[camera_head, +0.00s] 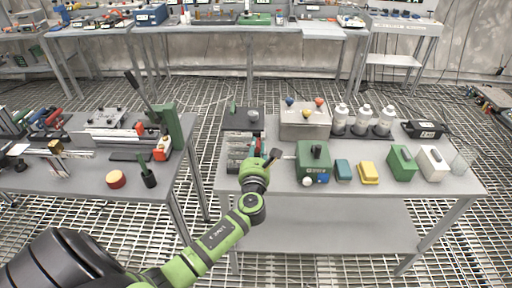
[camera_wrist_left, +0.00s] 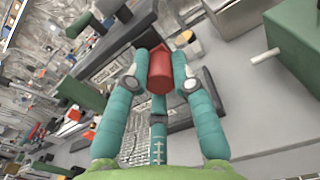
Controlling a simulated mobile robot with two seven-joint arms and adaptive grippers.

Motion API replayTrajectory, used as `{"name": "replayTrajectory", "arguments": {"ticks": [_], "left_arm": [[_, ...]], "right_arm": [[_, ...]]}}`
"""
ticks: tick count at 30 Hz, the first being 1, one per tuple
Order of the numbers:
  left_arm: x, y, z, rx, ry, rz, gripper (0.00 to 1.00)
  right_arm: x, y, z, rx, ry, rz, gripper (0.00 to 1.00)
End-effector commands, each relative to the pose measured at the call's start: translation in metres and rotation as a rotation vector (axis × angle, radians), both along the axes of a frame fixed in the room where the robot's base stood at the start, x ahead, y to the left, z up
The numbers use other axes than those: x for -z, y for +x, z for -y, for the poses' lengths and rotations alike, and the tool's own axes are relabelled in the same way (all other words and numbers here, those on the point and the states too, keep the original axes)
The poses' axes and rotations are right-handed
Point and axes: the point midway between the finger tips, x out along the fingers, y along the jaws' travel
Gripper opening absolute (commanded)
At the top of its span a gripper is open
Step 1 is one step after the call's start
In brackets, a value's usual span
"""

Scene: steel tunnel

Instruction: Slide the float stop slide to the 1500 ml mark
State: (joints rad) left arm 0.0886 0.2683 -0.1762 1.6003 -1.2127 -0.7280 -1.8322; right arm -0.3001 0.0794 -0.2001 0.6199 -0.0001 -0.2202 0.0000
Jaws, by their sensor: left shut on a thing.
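My left gripper (camera_head: 270,156) reaches over the near-left part of the right-hand table. A dark grey device with pale marked strips (camera_wrist_left: 118,66) lies behind and around the fingers. In the head view a device with a grey and red face (camera_head: 240,146) stands just left of the gripper and is partly hidden by it. I cannot read a 1500 ml mark in either view. My right gripper is not in view.
A green box device (camera_head: 313,160) stands right of the gripper, with a teal block (camera_head: 343,169) and a yellow block (camera_head: 369,172) beyond. A grey box with coloured knobs (camera_head: 304,122) and several bottles (camera_head: 362,120) stand behind. The table front edge is mostly clear.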

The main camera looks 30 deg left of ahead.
Motion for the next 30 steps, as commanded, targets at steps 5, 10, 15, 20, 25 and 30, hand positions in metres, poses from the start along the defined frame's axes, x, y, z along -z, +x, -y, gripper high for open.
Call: {"name": "replayTrajectory", "arguments": {"ticks": [5,10,15,20,25,30], "left_arm": [[0.000,0.000,0.000,0.000,0.000,0.000,0.49],[0.000,0.000,0.000,0.000,-0.001,0.001,0.49],[0.000,-0.004,0.003,0.001,0.000,0.000,0.49],[0.001,-0.024,0.014,0.002,-0.002,-0.001,0.49],[0.001,-0.056,0.034,0.002,-0.003,-0.002,0.49],[0.001,-0.083,0.051,0.002,-0.002,-0.001,0.49]], "right_arm": [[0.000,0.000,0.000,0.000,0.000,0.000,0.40],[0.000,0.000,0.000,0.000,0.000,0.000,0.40],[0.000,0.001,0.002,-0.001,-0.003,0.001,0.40],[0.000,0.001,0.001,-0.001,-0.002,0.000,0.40],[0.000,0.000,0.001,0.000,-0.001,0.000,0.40],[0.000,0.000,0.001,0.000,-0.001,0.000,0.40]]}}
